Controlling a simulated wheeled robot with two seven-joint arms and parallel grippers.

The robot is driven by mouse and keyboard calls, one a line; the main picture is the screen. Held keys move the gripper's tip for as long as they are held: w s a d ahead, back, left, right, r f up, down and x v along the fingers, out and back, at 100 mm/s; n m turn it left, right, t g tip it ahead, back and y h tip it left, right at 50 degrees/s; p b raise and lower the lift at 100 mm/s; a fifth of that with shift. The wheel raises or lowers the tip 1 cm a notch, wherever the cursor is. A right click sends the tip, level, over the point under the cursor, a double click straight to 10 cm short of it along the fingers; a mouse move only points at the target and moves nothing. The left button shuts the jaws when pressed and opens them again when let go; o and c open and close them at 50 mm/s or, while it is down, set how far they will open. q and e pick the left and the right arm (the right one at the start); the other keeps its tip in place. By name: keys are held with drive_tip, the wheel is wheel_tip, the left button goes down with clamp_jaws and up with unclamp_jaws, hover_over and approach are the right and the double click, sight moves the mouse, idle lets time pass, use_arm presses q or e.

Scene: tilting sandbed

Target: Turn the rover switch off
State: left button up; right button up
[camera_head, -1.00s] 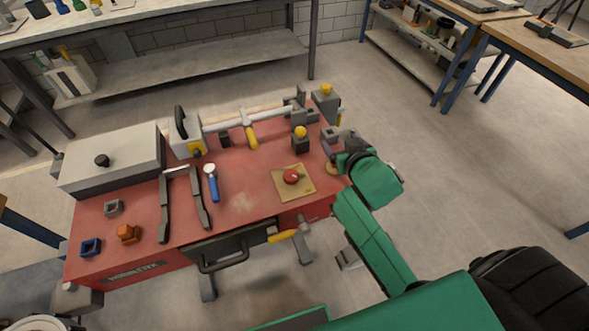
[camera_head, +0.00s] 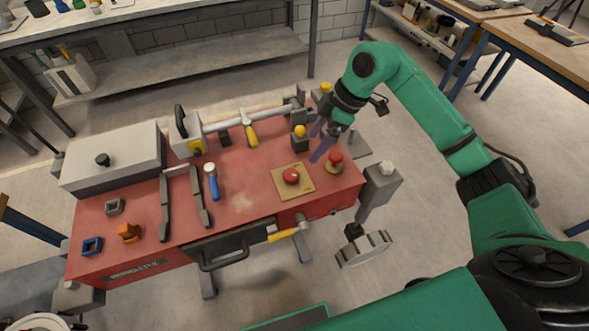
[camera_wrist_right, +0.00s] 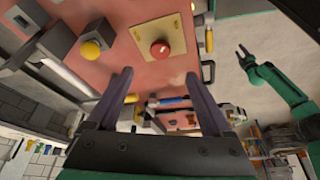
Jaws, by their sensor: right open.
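No label shows which control is the rover switch. A red round button (camera_head: 291,176) sits on a yellow plate on the red bench; it also shows in the right wrist view (camera_wrist_right: 160,50). A second red knob (camera_head: 335,158) stands near the bench's right edge. A yellow-topped block (camera_head: 300,131) stands behind; its yellow knob shows in the wrist view (camera_wrist_right: 90,50). My right gripper (camera_head: 318,142) is open and empty above the bench, between that block and the red knob. My left gripper (camera_wrist_right: 243,53) is small in the wrist view; its jaw state is unclear.
A yellow-handled crank (camera_head: 284,235) projects from the front.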

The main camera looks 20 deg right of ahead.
sight(292, 174)
drive_tip(key=p+x, duration=0.2)
drive_tip(key=x, duration=1)
drive_tip(key=shift+a, duration=0.2)
drive_tip(key=shift+w+a+f, duration=0.15)
drive_tip(key=shift+a+f, duration=0.05)
drive_tip(key=shift+f, duration=0.3)
clamp_jaws()
